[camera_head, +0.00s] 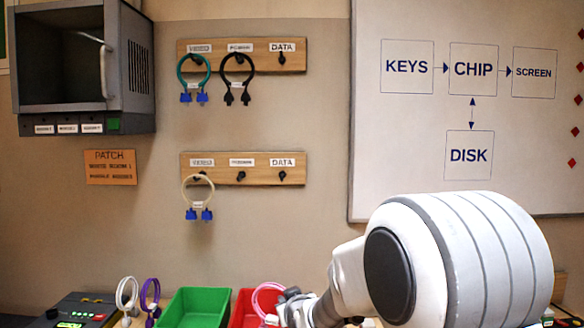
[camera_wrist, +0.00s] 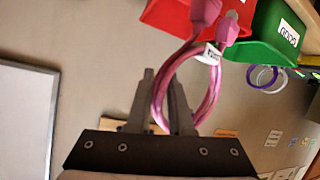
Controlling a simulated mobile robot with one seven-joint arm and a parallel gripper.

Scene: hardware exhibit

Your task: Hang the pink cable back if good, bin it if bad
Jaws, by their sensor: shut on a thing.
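The pink cable (camera_head: 268,297) is a coiled loop low in the head view, in front of the red bin (camera_head: 242,310). My gripper (camera_head: 288,302) is at its right side. In the wrist view my gripper (camera_wrist: 164,82) is shut on the pink cable (camera_wrist: 212,98), whose loop stands between and beside the fingers. Its two pink plugs and a white tag show; the tag's text is too small to read. The upper rack (camera_head: 245,68) and lower rack (camera_head: 225,176) have pegs labelled video, power and data. The upper data, lower power and lower data pegs are bare.
A teal cable (camera_head: 182,75) and black cable (camera_head: 252,75) hang on the upper rack, a cream cable (camera_head: 184,190) on the lower. A green bin (camera_head: 195,305), white cable (camera_head: 120,292), purple cable (camera_head: 144,290) and box with green display (camera_head: 75,312) stand left.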

